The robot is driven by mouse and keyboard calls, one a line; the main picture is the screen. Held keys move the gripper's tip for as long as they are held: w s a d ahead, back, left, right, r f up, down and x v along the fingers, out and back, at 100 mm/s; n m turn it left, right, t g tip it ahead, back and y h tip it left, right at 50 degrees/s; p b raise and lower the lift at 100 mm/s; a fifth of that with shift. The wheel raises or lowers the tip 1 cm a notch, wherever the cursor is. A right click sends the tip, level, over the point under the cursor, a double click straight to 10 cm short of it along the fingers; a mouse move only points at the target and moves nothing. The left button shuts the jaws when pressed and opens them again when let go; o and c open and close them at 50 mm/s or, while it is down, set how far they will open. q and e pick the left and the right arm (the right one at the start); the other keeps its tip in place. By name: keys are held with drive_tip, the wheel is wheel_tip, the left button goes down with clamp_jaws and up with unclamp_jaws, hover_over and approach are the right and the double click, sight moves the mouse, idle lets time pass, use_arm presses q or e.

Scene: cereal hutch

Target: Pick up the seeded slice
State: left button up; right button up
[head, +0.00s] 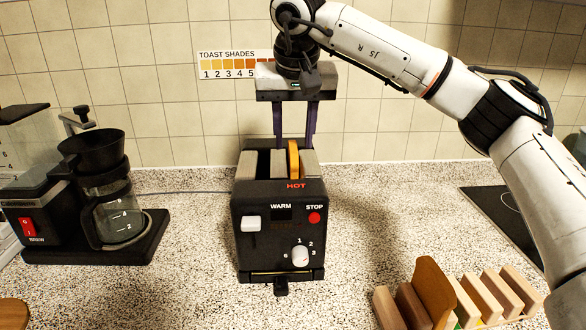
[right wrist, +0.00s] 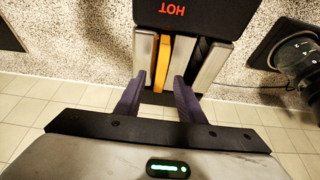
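A yellow-orange slice (head: 293,159) stands upright in the right slot of the black toaster (head: 280,222), its top sticking out. It also shows in the right wrist view (right wrist: 162,62), edge on; I cannot see seeds on it. My right gripper (head: 293,138) points down at the back of the toaster. A brown slice (head: 433,290) stands in a wooden rack (head: 507,292) at the bottom right; seeds cannot be made out. My left gripper is not seen.
The toaster front shows HOT, WARM, a red STOP button and a dial. A coffee maker (head: 72,235) stands at the left. A toast shade chart (head: 227,64) hangs on the tiled wall. A dark hob (head: 497,208) lies at the right. Counter beside the toaster is clear.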

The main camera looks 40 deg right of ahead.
drive_tip(key=shift+x, duration=1.05)
drive_tip(key=c, duration=0.8)
drive_tip(key=shift+r, duration=0.15)
drive_tip(key=shift+c, duration=0.2)
